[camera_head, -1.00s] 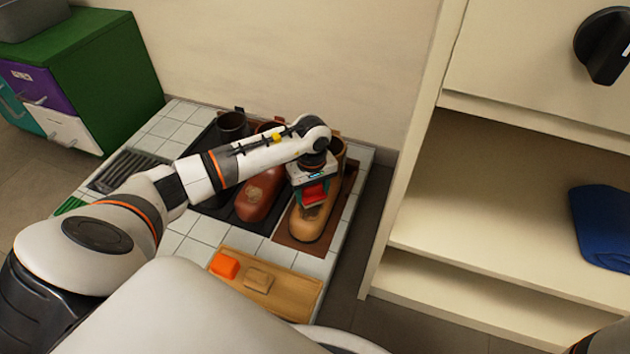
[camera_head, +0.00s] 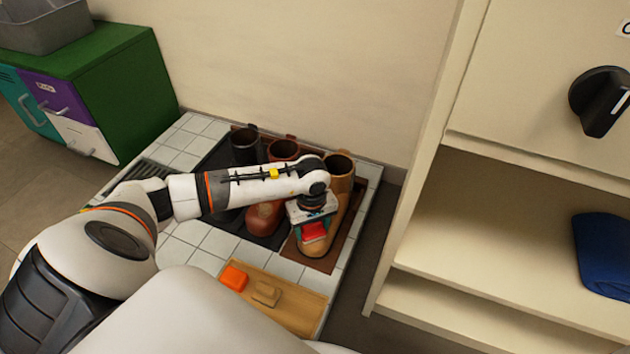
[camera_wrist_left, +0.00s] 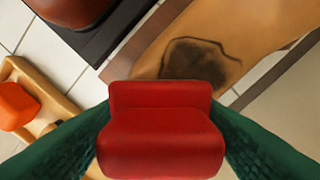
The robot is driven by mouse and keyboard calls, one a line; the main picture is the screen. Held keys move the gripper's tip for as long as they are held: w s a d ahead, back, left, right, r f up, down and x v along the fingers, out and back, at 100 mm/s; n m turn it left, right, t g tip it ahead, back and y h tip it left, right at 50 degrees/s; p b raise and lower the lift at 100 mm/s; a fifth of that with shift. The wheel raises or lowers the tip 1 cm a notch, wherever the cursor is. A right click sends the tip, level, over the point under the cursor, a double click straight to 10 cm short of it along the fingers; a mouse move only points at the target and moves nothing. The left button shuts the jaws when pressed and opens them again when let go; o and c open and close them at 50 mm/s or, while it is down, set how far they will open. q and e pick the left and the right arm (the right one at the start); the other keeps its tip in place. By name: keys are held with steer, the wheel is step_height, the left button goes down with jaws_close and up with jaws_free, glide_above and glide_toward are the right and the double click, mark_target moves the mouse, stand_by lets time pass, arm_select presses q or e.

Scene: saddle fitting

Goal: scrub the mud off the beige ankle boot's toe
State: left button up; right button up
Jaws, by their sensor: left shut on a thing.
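The beige ankle boot (camera_head: 338,184) stands on a brown mat (camera_head: 343,240) at the right of the tiled surface. In the left wrist view its toe carries a dark mud patch (camera_wrist_left: 195,62). My left gripper (camera_head: 313,222) is over the toe, its green fingers shut on a red block-like scrubber (camera_wrist_left: 160,130), also visible in the head view (camera_head: 314,231). The scrubber overlaps the near edge of the toe in the wrist view; I cannot tell if they touch. My right gripper is not in view.
A red-brown boot (camera_head: 264,217) and a black boot (camera_head: 245,146) stand to the left on a dark tray. A wooden board (camera_head: 298,310) holds an orange block (camera_head: 234,277) and a tan block (camera_head: 266,293). A cream shelf (camera_head: 470,225) with a blue cloth (camera_head: 603,255) stands at right.

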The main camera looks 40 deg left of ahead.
arm_select(q)
steer(key=shift+s, duration=0.4)
steer(key=shift+s+d, duration=0.1)
steer(key=shift+f, duration=0.25)
steer(key=shift+w+f+b, duration=0.15)
steer(key=shift+w+b, duration=0.45)
steer(key=shift+w, duration=0.15)
steer(key=shift+w+a+b, duration=0.3)
steer(key=shift+w+b, duration=0.05)
steer(key=shift+w, duration=0.25)
steer(key=shift+w+a+f+b, duration=0.15)
steer(key=shift+w+b, duration=0.25)
steer(key=shift+w, duration=0.2)
steer(key=shift+w+a+f+b, duration=0.1)
steer(key=shift+w+b, duration=0.3)
steer(key=shift+w, duration=0.15)
steer(key=shift+w+a+r+b, duration=0.1)
steer(key=shift+w+a+b, duration=0.1)
steer(key=shift+w+b, duration=0.5)
steer(key=shift+w+a+b, duration=0.2)
steer(key=shift+w+b, duration=0.1)
steer(key=shift+w, duration=0.7)
steer(key=shift+w+a+r, duration=0.15)
steer(key=shift+w, duration=0.2)
